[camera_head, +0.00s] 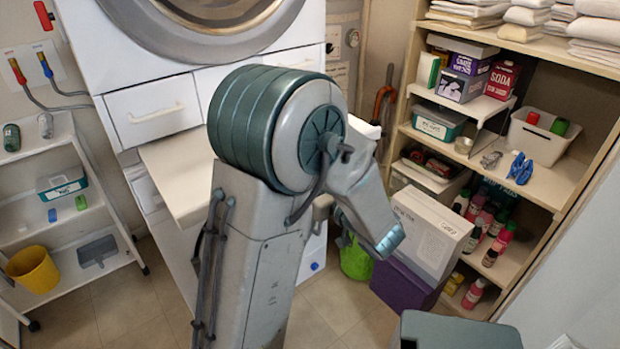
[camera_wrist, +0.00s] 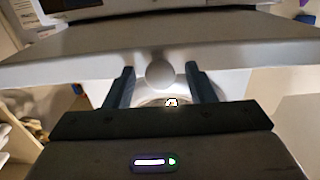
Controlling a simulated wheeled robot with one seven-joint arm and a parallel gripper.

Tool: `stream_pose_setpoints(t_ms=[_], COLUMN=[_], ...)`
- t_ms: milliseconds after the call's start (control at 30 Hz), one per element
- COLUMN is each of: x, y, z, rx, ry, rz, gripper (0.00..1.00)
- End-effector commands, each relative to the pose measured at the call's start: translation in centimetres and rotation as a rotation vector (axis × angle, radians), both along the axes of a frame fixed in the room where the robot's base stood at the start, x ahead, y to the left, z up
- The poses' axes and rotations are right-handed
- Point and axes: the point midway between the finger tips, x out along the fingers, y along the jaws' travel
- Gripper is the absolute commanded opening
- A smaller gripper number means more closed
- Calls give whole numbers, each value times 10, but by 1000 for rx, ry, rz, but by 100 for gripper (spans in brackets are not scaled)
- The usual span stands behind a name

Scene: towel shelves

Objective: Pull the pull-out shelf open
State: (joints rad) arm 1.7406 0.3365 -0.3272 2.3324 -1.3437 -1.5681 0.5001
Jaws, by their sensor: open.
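The pull-out shelf (camera_head: 178,172) is a pale flat board below the white drawers under the washer. Part of its top shows in front of the drawers, and my arm hides its right part. In the wrist view, the shelf's grey front (camera_wrist: 60,68) runs across the picture, with a round pale knob (camera_wrist: 159,75) at its middle. My gripper (camera_wrist: 160,70) is open, with one dark finger on each side of the knob. Gaps show between the fingers and the knob. My arm hides the gripper in the head view.
A white rack (camera_head: 75,215) with a yellow bucket (camera_head: 34,267) stands at the left. A wooden shelf unit (camera_head: 565,180) with bottles and boxes stands at the right. A white box (camera_head: 432,235) on a purple box (camera_head: 405,290) stands on the floor nearby.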

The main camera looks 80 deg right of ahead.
Motion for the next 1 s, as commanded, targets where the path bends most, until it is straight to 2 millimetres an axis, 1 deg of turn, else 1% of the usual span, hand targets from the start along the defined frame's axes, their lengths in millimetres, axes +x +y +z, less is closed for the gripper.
stream_pose_setpoints(t_ms=[167, 267, 533, 700, 833, 1000], x=[-11, -26, -75, -96, -105, -108], y=[8, 20, 59, 77, 84, 87], z=[-1, -1, -2, -1, -1, 0], rx=[-1, 0, -1, 1, 1, 0], ry=[1, 0, 1, 1, 1, 0], rz=[-4, -6, -7, -4, -3, -1], gripper=[50, 50, 50, 50, 50, 50])
